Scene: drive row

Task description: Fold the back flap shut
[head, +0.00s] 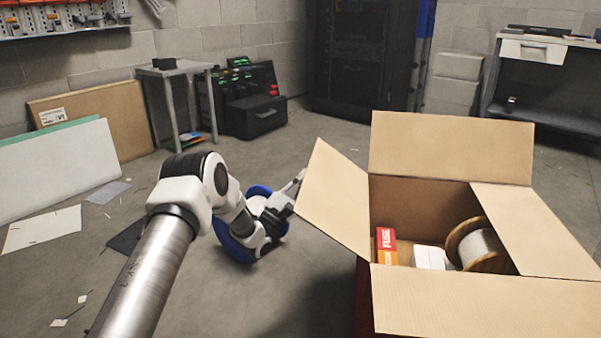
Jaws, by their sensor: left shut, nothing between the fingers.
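The open cardboard box (413,200) stands at the right. Its back flap (450,150) stands up, unfolded, at the far side. The left flap (338,198) leans outward to the left, the right flap (538,228) spreads to the right, and the front flap (480,308) hangs open toward me. My left gripper (297,185) is shut and empty, just left of the left flap; I cannot tell whether it touches it. It is well away from the back flap. My right gripper is not in view.
In the box are a red and orange fuse carton (386,245), a white carton (430,258) and a wooden spool (482,248). A blue round object (234,245) lies on the floor behind my left wrist. A small table (180,72) stands behind. The floor behind the box is clear.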

